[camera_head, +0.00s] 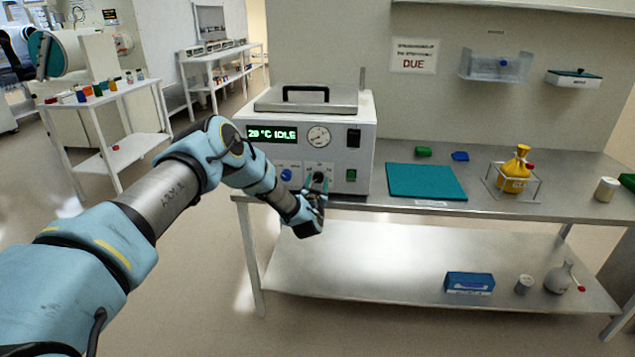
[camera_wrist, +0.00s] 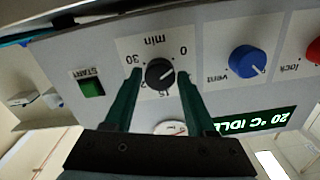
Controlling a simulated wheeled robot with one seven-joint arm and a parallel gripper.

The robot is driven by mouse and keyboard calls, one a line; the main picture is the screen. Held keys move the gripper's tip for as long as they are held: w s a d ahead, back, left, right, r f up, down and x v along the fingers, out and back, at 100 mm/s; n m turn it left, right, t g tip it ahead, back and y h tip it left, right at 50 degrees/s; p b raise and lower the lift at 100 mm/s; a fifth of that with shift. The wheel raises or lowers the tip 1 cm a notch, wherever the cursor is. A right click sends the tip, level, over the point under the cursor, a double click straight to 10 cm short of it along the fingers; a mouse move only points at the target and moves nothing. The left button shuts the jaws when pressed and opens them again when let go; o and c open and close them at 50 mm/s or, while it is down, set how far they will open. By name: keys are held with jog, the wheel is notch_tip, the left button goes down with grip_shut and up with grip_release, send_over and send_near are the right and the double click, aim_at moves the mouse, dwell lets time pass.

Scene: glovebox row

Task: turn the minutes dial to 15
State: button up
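The minutes dial (camera_wrist: 159,73) is a black knob on a pale plate marked "min", with 0, 15 and 30 around it. The wrist view shows it upside down. Which mark its pointer faces is too small to tell surely. My gripper (camera_wrist: 158,77) is open, with one dark green finger on each side of the dial and a gap visible between finger and knob. In the head view my gripper (camera_head: 317,186) is at the front panel of the white sterilizer box (camera_head: 362,150), and the dial (camera_head: 319,177) shows just between the fingertips.
Beside the dial are the blue vent knob (camera_wrist: 247,62), the green START button (camera_wrist: 91,87) and a display (camera_wrist: 255,121) reading 20 °C IDLE. A red lock knob (camera_wrist: 313,51) is farther off. A teal mat (camera_head: 426,181) lies on the bench right of the box.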

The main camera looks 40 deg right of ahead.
grip_shut()
